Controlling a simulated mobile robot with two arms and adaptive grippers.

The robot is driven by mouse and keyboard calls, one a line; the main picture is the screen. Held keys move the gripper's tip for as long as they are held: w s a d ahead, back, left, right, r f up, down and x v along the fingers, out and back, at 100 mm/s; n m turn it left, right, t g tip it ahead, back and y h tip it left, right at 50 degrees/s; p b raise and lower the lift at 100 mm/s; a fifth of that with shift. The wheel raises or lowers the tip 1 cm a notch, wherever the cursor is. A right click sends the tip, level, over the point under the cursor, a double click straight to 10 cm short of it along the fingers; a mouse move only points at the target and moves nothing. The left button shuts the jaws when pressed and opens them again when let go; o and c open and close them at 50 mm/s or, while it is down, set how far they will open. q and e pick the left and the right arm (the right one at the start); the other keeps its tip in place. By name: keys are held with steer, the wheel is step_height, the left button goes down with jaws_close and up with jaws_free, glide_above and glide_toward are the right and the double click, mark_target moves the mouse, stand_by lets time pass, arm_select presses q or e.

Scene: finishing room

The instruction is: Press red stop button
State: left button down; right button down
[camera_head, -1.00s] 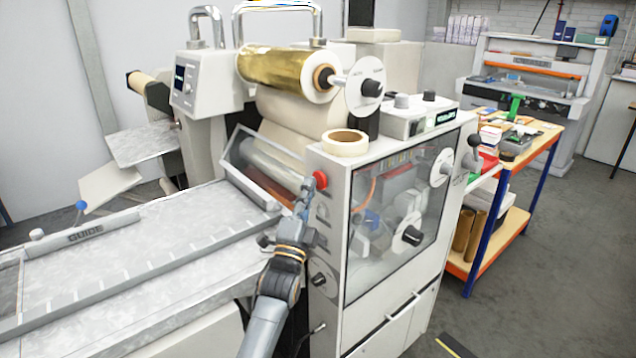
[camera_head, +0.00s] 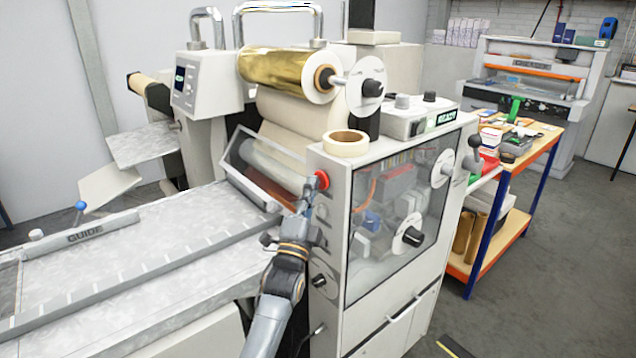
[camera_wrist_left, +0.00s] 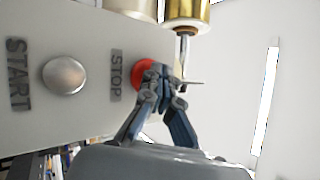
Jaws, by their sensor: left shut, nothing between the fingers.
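The red stop button (camera_head: 322,180) is on the narrow front face of the laminating machine (camera_head: 330,240), near its top corner. My left gripper (camera_head: 308,186) is shut and empty, with its fingertips right at the button. In the left wrist view the red button (camera_wrist_left: 142,72) sits beside the word STOP, and the shut fingertips (camera_wrist_left: 158,72) overlap its right part. I cannot tell whether they touch it or press it in. A silver START button (camera_wrist_left: 64,75) is to its left. My right gripper is not in view.
A tape roll (camera_head: 346,143) lies on top of the machine, below a gold foil roll (camera_head: 285,68). The feed table (camera_head: 150,250) extends left. A display (camera_head: 446,117) reads READY. A workbench (camera_head: 530,150) with small items stands right.

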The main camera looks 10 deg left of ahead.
arm_select(q)
steer(key=shift+s, duration=0.1)
steer(key=shift+s+a+p, duration=0.45)
steer(key=shift+s+p, duration=0.05)
steer(key=shift+s, duration=0.1)
steer(key=s+a+p, duration=0.1)
steer(key=s, duration=0.1)
steer(key=s+a+p, duration=0.1)
steer(key=s+a, duration=0.1)
stand_by(0.6)
stand_by(0.5)
